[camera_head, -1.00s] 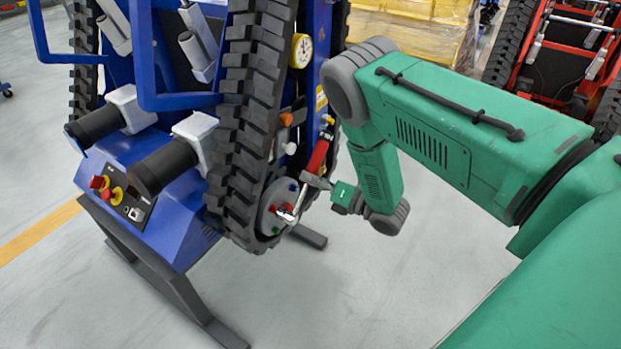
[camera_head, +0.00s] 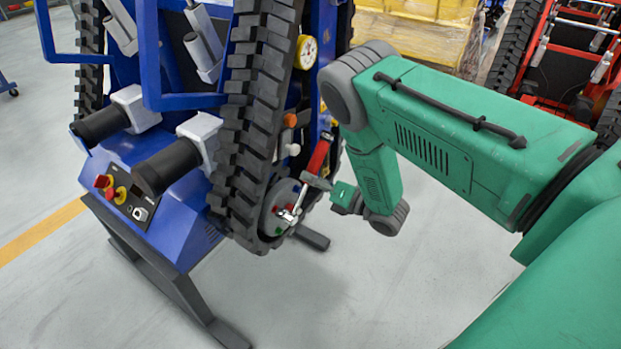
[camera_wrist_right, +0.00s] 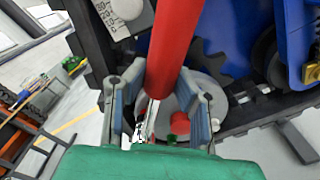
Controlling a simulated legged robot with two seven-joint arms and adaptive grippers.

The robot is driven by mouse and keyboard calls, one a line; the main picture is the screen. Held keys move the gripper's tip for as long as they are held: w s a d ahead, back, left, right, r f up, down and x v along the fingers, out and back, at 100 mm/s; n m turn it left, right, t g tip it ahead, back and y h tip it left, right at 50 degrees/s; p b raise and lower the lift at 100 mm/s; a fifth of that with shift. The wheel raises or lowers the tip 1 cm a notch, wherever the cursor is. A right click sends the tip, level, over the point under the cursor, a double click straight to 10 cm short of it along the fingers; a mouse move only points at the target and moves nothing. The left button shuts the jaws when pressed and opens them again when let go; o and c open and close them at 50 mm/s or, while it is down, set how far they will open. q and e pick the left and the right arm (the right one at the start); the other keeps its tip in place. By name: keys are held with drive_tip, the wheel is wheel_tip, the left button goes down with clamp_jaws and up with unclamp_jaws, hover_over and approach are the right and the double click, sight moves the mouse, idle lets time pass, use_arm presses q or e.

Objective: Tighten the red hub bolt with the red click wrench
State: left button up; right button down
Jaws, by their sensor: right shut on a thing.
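The red click wrench (camera_head: 319,154) has a red handle and a bright metal shaft and head. It is tilted, its head low in front of the grey hub disc (camera_head: 270,222) inside the track. My right gripper (camera_head: 318,182) is shut on the wrench below the red handle. In the right wrist view its two fingers (camera_wrist_right: 163,105) flank the wrench, whose red handle (camera_wrist_right: 174,45) rises between them. A red bolt (camera_wrist_right: 180,123) shows on the hub in that view, beside the shaft; it also shows in the head view (camera_head: 276,209). I cannot tell whether the wrench head is seated on it. My left gripper is out of view.
The blue carrier (camera_head: 185,225) with its black rubber track (camera_head: 250,110) stands on a dark stand (camera_head: 190,295). A gauge (camera_head: 307,51) and an orange knob (camera_head: 290,120) sit above the hub. Open floor lies in front. A red carrier (camera_head: 560,60) stands at back right.

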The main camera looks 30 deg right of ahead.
drive_tip(key=shift+w+a, duration=0.15)
drive_tip(key=shift+w, duration=0.3)
idle(0.4)
idle(0.6)
drive_tip(key=c, duration=2.1)
unclamp_jaws()
clamp_jaws()
drive_tip(key=shift+w+d+f+m+b, duration=0.15)
drive_tip(key=shift+d+f+m+b, duration=0.25)
drive_tip(key=shift+m, duration=0.2)
drive_tip(key=shift+w+d+f+m+b, duration=0.1)
drive_tip(key=shift+d+f+m+b, duration=0.2)
drive_tip(key=shift+f+m, duration=0.2)
drive_tip(key=shift+w+d+f+m+b, duration=0.2)
drive_tip(key=shift+f+m+b, duration=0.2)
drive_tip(key=shift+m, duration=0.2)
